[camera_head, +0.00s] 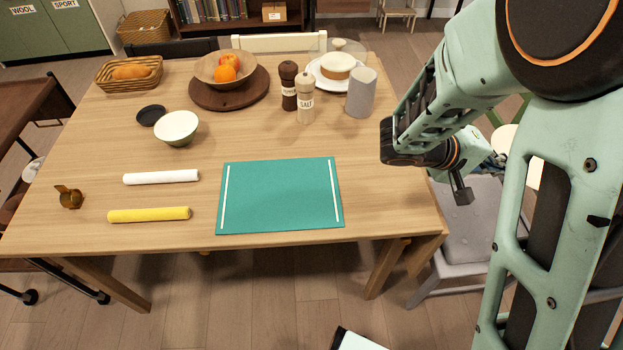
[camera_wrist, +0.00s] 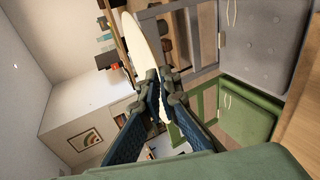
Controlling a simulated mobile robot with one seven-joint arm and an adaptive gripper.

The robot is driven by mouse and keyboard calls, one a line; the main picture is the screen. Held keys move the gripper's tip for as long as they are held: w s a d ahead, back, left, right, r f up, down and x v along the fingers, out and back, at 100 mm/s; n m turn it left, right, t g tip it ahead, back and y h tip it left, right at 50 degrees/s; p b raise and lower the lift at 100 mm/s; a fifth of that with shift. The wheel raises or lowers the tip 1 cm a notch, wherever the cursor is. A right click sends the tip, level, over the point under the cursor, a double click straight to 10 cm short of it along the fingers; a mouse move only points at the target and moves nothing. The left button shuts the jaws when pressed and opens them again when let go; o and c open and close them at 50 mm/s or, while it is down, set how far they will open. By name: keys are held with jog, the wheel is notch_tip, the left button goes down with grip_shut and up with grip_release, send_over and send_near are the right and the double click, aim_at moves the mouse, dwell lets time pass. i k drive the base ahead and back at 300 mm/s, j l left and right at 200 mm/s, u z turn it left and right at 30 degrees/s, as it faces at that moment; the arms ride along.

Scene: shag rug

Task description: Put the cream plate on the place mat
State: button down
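The place mat (camera_head: 280,196) is teal with a white stripe near each side end. It lies flat and bare at the front right of the wooden table. My gripper (camera_head: 490,164) is off the table's right edge, partly hidden by my arm in the head view. In the wrist view my gripper (camera_wrist: 160,88) is shut on the cream plate (camera_wrist: 146,45), which shows nearly edge-on between the fingers. In the head view only parts of the cream plate (camera_head: 504,138) show around my arm.
Salt (camera_head: 306,98) and pepper (camera_head: 288,86) mills, a grey cylinder (camera_head: 361,92) and a cake on a white plate (camera_head: 322,80) stand behind the mat. White (camera_head: 161,177) and yellow (camera_head: 149,214) rolls lie to its left. A grey chair (camera_head: 468,225) is at the right.

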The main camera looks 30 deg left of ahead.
aim_at(278, 201)
jog(key=i+l, duration=0.2)
jog(key=l, duration=0.2)
jog(key=i+l, duration=0.2)
jog(key=l, duration=0.15)
jog(key=i+l, duration=0.2)
jog(key=l, duration=0.2)
jog(key=l+u, duration=0.1)
jog(key=u, duration=1.7)
